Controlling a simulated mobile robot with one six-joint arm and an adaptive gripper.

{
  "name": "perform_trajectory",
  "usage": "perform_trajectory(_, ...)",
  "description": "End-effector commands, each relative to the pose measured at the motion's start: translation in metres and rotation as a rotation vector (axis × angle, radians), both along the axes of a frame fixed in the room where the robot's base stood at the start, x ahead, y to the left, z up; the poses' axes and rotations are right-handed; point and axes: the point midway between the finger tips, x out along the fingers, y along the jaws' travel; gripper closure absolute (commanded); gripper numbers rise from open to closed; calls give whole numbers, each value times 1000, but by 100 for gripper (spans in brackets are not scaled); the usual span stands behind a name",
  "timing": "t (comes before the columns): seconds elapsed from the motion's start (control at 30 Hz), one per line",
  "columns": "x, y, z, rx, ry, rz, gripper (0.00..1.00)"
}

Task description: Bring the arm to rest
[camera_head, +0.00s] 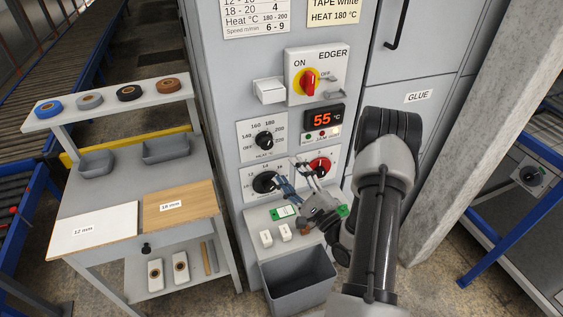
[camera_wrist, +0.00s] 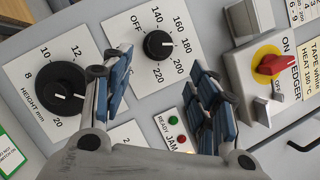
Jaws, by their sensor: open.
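My gripper (camera_head: 292,172) is open in front of the lower part of the grey machine panel (camera_head: 226,120). Its two blue-padded fingers stand apart with nothing between them, as the wrist view (camera_wrist: 158,68) also shows. In the head view it overlaps the area between the height dial (camera_head: 265,182) and a red knob (camera_head: 320,165). I cannot tell whether it touches the panel. My arm (camera_head: 376,215) is bent, rising at the right and reaching left to the panel.
Above are a temperature dial (camera_head: 265,140), a display (camera_head: 323,118) reading 55 °C and a red-yellow EDGER switch (camera_head: 309,83). A grey bin (camera_head: 298,283) stands below. Left is a workbench (camera_head: 126,182) with two boards, trays and tape rolls. A concrete pillar (camera_head: 480,130) rises at right.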

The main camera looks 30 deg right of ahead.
Motion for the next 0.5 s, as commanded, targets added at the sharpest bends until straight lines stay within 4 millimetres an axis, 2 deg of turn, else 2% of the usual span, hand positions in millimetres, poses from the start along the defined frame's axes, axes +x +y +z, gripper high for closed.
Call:
perform_trajectory(0.13, -10, 0, -2, 1, 0, -1, 46)
perform_trajectory(0.5, -11, 0, -3, 1, -1, 1, 46)
